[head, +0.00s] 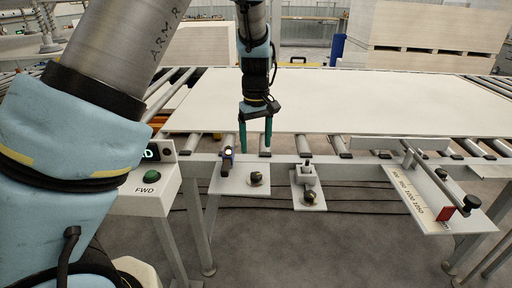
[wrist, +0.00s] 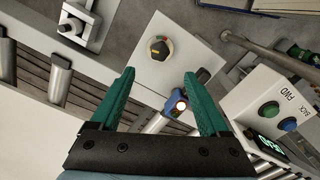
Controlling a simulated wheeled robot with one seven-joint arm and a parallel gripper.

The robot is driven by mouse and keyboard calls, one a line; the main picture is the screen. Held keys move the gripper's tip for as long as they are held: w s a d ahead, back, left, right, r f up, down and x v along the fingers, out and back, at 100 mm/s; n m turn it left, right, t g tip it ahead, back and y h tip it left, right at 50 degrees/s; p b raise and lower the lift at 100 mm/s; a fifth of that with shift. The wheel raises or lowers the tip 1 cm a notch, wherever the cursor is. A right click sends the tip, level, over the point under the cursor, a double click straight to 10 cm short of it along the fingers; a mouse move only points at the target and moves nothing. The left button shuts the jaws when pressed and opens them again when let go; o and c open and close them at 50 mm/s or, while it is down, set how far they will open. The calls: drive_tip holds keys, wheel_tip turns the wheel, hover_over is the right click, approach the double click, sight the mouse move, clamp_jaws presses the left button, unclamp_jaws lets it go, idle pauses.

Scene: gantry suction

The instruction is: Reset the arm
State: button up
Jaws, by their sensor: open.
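My gripper (head: 256,136) hangs down over the front edge of the roller conveyor in the head view, its green fingers apart. In the wrist view my gripper (wrist: 160,100) is open and nothing is between its fingertips. Beyond the fingers is a white plate with a dark round knob (wrist: 159,47); the knob also shows in the head view (head: 256,178). A blue sensor with a lit spot (wrist: 180,104) sits close to the right finger in the wrist view. In the head view this sensor (head: 228,156) is left of my gripper.
A large pale board (head: 300,98) lies on the rollers. A control box with a green FWD button (head: 152,177) stands at the left. A clamp plate (head: 308,184) and a ruler plate with a red stop (head: 445,214) stick out along the front rail. Stacked boards (head: 430,28) stand behind.

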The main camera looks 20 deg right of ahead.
idle(0.3)
drive_tip(key=a+r, duration=0.2)
drive_tip(key=a, duration=1.1)
drive_tip(key=a+r, duration=0.2)
drive_tip(key=a, duration=1.1)
drive_tip(key=s+a+m+t, duration=0.1)
drive_tip(key=s+a, duration=0.4)
drive_tip(key=a, duration=0.3)
drive_tip(key=shift+s+a+r+t, duration=0.15)
drive_tip(key=shift+a+r+t, duration=0.15)
drive_tip(key=shift+a, duration=0.1)
